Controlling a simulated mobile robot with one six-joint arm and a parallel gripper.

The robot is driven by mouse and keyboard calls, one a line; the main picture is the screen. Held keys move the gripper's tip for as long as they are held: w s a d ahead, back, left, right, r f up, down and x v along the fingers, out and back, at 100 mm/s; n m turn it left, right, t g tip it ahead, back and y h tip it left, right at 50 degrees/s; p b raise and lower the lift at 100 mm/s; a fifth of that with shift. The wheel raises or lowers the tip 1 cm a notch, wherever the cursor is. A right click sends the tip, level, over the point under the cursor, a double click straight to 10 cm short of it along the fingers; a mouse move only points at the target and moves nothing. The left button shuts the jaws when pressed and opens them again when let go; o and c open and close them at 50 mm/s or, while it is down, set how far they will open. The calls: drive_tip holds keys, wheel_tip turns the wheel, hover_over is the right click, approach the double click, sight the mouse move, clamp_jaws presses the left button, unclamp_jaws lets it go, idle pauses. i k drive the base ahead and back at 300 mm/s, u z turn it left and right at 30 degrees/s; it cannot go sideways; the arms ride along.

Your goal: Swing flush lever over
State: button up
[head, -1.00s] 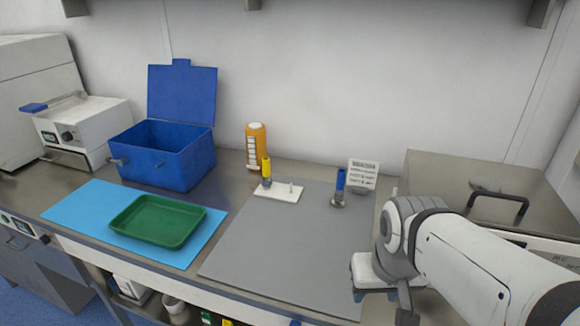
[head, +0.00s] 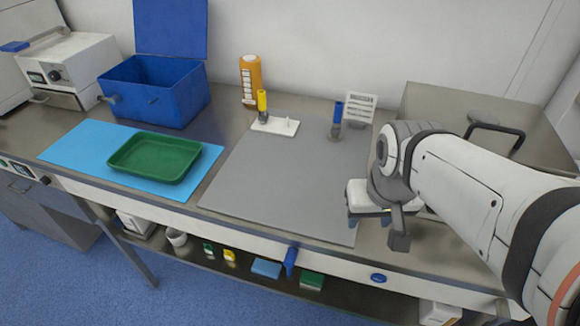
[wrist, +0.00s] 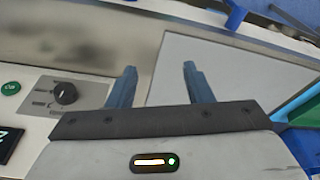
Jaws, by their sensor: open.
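A blue lever (head: 291,260) hangs from the front edge of the table in the head view; it looks like the flush lever. It points downward, slightly tilted. A blue part at the top of the wrist view (wrist: 236,14) looks like the same lever, partly cut off. My gripper (head: 368,218) is above the right part of the table, right of the grey mat and up and right of the lever, apart from it. In the wrist view my gripper (wrist: 158,85) shows two blue fingers spread apart with nothing between them.
The grey mat (head: 270,185) is mostly bare. A yellow-handled tool on a white base (head: 275,126) and a blue-handled one (head: 336,120) stand at its back. A green tray (head: 155,158) and blue box (head: 155,90) are left. A steel machine (head: 450,105) stands right.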

sight(291, 256)
drive_tip(key=u, duration=1.1)
drive_tip(key=k, duration=1.6)
drive_tip(key=z, duration=0.4)
drive_tip(key=i, duration=1)
